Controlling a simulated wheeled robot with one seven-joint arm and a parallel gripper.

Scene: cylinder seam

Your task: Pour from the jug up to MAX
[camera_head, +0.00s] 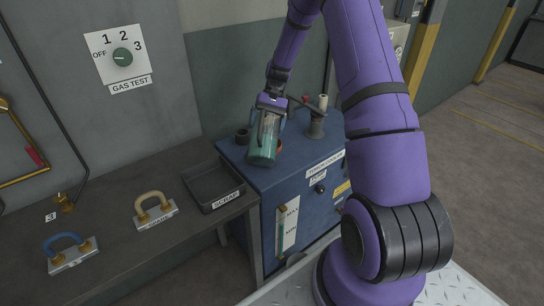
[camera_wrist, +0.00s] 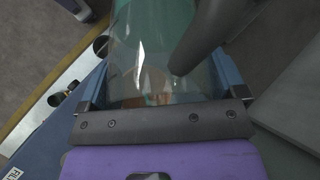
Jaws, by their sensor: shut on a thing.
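The jug (camera_head: 263,147) is clear with blue-green liquid in it. My gripper (camera_head: 271,106) is shut on it and holds it above the blue cabinet's top (camera_head: 300,153), leaning slightly. In the wrist view the jug (camera_wrist: 135,40) fills the space between the fingers (camera_wrist: 160,85). A reddish-brown round rim (camera_head: 279,146) shows partly behind the jug; the jug hides most of it. A white level gauge (camera_head: 288,224) on the cabinet's front carries the MAX mark near its top. Its liquid level is too small to tell surely. No pouring stream is visible.
A dark post fitting with a pale top (camera_head: 317,124) stands at the right. The bench at left bears a SCRAP tray (camera_head: 214,185) and two handled blocks, blue (camera_head: 70,255) and tan (camera_head: 153,211).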

